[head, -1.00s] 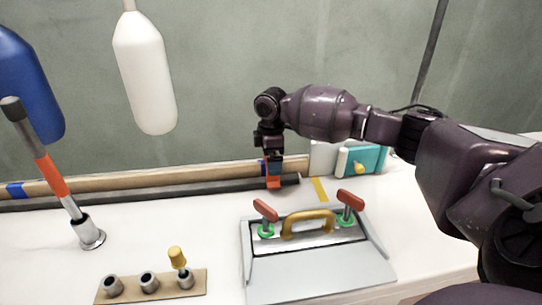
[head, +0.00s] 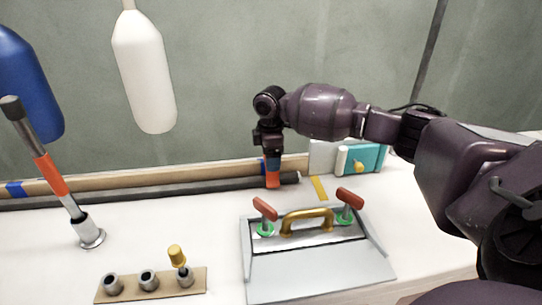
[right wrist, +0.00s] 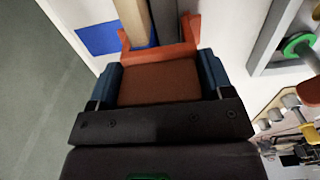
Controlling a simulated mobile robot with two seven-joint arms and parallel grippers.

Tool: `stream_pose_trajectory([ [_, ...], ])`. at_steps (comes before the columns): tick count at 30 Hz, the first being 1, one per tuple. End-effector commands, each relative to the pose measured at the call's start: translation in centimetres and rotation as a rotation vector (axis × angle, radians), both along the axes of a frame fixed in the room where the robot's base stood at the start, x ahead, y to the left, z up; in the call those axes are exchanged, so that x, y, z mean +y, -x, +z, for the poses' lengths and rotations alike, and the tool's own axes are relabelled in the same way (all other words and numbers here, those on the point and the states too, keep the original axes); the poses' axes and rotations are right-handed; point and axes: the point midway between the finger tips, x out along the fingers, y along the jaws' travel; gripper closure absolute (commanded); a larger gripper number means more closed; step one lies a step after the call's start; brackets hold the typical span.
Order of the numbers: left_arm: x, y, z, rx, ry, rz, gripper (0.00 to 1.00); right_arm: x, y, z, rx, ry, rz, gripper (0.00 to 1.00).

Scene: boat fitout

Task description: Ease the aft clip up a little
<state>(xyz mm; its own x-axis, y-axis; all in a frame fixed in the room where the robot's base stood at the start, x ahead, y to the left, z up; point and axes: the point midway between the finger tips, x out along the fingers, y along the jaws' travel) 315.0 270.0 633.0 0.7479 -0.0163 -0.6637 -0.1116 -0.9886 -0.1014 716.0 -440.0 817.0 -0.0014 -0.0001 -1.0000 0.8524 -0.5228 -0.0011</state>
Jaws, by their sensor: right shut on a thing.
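The orange clip (head: 272,179) is at the right end of a long dark bar (head: 225,184) that runs in front of a wooden pole (head: 200,176) at the back of the white top. My right gripper (head: 271,160) points down from above and is shut on the clip. In the right wrist view, the clip's orange body (right wrist: 160,82) fills the gap between the blue fingertips. Its upper edge reaches the dark bar (right wrist: 163,22) and the wooden pole (right wrist: 133,22); how it seats on them is hard to tell. My left gripper is out of view.
A grey hatch (head: 320,274) with a yellow handle and two red-handled latches lies in front. A teal box (head: 370,158) stands right of the clip. A tilted orange-banded lever (head: 57,180), a socket board (head: 140,294) and hanging blue and white bottles (head: 146,75) are left.

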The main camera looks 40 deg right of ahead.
Motion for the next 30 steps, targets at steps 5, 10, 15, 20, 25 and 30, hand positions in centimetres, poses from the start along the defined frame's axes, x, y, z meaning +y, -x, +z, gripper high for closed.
stream_pose_trajectory([
  [5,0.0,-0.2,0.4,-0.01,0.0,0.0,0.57,0.0,0.0,0.5,-0.004,0.0,0.0,0.62],
  [10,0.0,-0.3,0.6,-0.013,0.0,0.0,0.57,0.0,-0.1,0.7,-0.005,0.0,0.0,0.62],
  [15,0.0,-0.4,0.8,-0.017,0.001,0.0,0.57,0.0,-0.1,1.0,-0.007,0.0,0.0,0.62],
  [20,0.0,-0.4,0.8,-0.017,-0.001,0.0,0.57,0.0,-0.2,1.3,-0.01,-0.001,0.0,0.62],
  [25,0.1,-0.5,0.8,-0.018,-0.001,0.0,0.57,0.0,-0.2,1.6,-0.012,-0.001,-0.001,0.62],
  [30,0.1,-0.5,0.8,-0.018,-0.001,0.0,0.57,0.0,-0.2,1.6,-0.011,0.0,-0.001,0.17],
])
